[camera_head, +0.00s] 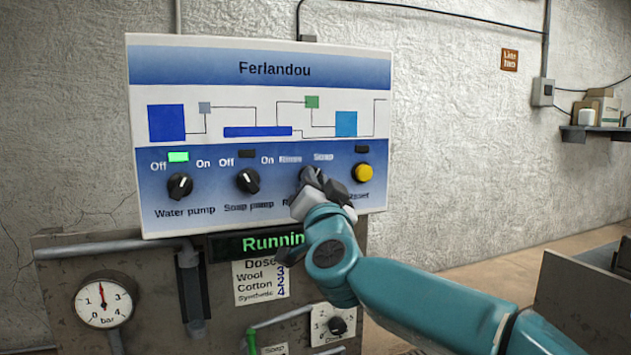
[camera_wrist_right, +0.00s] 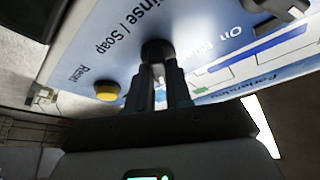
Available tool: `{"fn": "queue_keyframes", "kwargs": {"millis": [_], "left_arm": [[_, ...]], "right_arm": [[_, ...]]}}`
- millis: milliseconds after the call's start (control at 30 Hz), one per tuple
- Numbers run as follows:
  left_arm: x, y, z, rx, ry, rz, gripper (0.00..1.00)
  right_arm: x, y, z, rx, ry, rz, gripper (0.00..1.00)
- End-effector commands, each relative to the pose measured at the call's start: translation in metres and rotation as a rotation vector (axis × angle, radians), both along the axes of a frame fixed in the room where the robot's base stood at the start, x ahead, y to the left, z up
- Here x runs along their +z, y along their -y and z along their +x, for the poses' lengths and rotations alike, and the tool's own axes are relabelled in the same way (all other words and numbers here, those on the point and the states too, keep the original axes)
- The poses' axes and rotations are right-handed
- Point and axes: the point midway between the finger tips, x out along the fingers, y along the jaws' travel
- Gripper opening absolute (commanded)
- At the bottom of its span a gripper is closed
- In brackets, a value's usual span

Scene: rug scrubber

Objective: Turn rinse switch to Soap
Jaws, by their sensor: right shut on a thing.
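The rinse switch is a black knob at the right of the Ferlandou panel (camera_head: 260,60), between the labels Rinse and Soap. In the head view my right gripper (camera_head: 312,178) covers it, so its pointer direction is hidden. In the right wrist view the dark round knob (camera_wrist_right: 157,50) sits between the fingertips of my right gripper (camera_wrist_right: 158,68), which is shut on it. The label "Rinse / Soap" shows beside the knob there. My left gripper is not in view.
A yellow Reset button (camera_head: 363,173) is just right of my gripper. The soap pump knob (camera_head: 247,181) and water pump knob (camera_head: 180,186) are to its left. The water pump lamp (camera_head: 178,157) is lit green. A "Running" display (camera_head: 262,243) is below.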

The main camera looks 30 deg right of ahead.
Motion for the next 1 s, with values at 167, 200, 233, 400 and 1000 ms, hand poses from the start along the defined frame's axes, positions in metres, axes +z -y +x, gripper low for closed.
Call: {"fn": "queue_keyframes", "kwargs": {"millis": [167,200,233,400,1000], "left_arm": [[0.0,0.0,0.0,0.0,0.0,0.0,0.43],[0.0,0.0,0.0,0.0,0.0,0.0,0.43],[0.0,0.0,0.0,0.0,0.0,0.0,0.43],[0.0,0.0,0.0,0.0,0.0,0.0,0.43],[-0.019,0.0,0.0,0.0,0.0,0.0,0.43]], "right_arm": [[-0.001,0.0,0.0,0.002,0.0,0.009,0.0],[-0.001,0.0,0.0,0.002,0.0,0.009,0.0],[-0.001,0.0,0.0,0.002,0.0,0.009,0.0],[-0.001,0.0,0.0,0.002,0.001,0.008,0.36],[-0.017,-0.018,-0.037,0.004,0.004,0.006,0.45]]}}
